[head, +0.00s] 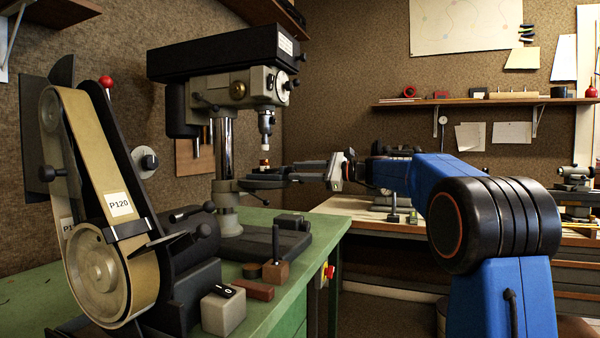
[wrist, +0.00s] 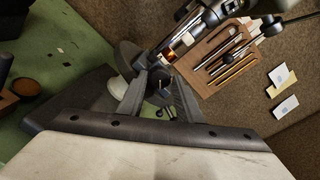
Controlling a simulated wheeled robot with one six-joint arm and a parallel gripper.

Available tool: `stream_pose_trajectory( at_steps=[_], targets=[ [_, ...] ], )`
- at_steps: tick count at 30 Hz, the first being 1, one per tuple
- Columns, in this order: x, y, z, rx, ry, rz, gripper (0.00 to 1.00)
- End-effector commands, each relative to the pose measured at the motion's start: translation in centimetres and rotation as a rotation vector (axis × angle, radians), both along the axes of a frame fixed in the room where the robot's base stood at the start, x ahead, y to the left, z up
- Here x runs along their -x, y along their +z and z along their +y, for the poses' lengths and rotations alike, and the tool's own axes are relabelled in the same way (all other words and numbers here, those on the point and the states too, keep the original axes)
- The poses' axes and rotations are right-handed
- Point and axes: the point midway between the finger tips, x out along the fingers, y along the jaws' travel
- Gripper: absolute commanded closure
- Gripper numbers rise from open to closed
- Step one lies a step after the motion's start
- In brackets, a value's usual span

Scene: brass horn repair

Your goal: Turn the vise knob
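My gripper (head: 284,170) reaches left to the drill press, just above its round table (head: 252,186). In the wrist view my gripper (wrist: 160,78) has its two dark fingers apart, with a visible gap between them. A small dark round part (wrist: 159,91), which looks like the vise knob, shows in that gap; I cannot tell whether either finger touches it. In the head view the knob is not distinguishable from the dark parts around my fingers.
The drill press column (head: 223,150) stands behind the table, on a green bench (head: 292,300). A belt sander (head: 95,200) stands at the left front. A wooden tool rack (wrist: 215,58) hangs on the wall. A second bench (head: 375,212) lies behind my arm.

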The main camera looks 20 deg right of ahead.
Motion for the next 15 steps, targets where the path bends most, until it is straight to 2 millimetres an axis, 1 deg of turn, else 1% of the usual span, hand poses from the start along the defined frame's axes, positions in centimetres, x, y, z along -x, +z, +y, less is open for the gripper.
stream_pose_trajectory(
  at_steps=[10, 15],
  targets=[
    [0.0, 0.1, 0.0, -0.001, 0.0, -0.002, 0.55],
    [0.7, 0.1, -1.0, -0.001, 0.0, -0.002, 0.55]
  ],
)
